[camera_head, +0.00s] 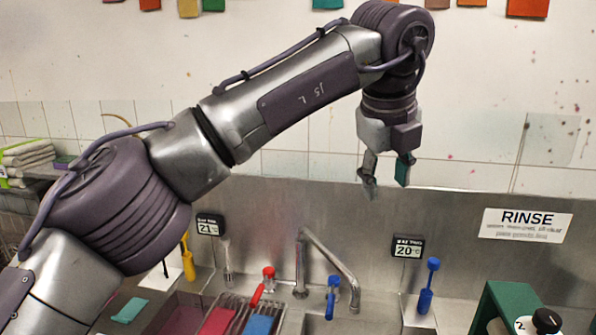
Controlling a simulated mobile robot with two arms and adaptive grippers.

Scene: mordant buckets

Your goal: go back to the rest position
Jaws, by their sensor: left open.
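My left arm comes in from the left and reaches across the view. My left gripper (385,180) points down, open and empty, in front of the metal back panel and above the sink area. It is apart from the faucet (327,262) below it. One finger is grey and the other shows a teal face. My right gripper is not in view.
A dark green object (507,305) is at lower right. Folded towels (28,158) lie at left.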

